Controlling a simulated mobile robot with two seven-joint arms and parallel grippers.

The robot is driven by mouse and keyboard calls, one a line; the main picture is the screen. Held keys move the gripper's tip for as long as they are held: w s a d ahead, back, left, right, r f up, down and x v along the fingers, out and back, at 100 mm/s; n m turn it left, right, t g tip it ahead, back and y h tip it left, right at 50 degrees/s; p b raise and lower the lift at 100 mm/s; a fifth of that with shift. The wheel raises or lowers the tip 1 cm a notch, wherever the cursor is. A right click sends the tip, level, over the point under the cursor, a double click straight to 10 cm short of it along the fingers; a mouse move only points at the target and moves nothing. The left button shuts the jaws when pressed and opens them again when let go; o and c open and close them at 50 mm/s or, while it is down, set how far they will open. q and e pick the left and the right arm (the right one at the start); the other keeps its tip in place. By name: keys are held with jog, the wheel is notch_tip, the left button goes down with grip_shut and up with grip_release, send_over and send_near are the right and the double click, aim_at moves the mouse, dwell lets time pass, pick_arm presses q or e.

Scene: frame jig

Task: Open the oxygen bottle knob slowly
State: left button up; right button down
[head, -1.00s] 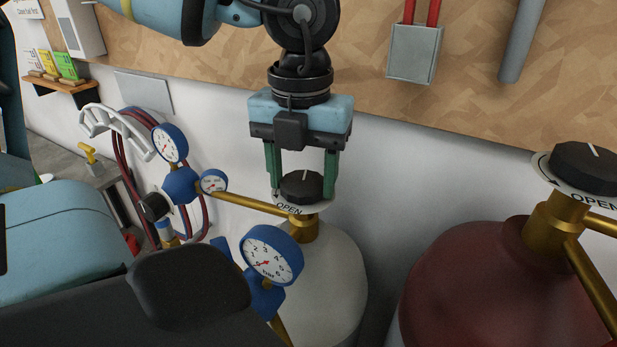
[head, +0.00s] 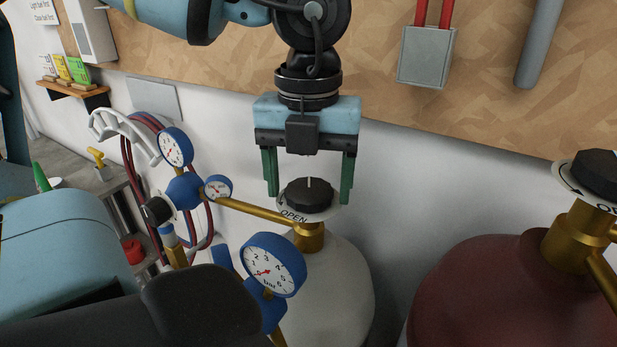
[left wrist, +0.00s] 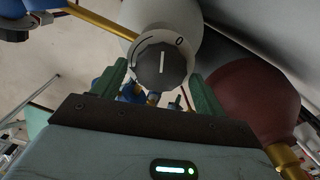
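The white bottle (head: 340,275) stands below my left gripper, with a black knob (head: 308,196) on a white dial plate marked OPEN on top. The knob has a white pointer line. My left gripper (head: 308,190) points down over the knob, its two green fingers spread wide on either side. Gaps show between the fingers and the knob. In the left wrist view the knob (left wrist: 162,70) sits ahead of and between the open fingers, its white line running up the picture and a 0 mark at its upper right. My right gripper is not seen.
A dark red bottle (head: 480,290) with its own black knob (head: 600,172) stands to the right. Blue pressure gauges (head: 273,265) and a brass pipe (head: 250,207) are left of the white bottle. A grey box (head: 427,56) is on the wall behind.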

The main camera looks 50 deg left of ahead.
aim_at(309, 190)
pick_arm(q)
jog(key=shift+o, duration=0.3)
notch_tip(309, 190, up, 8)
jog(key=shift+f, duration=0.1)
dwell(0.4)
dwell(0.5)
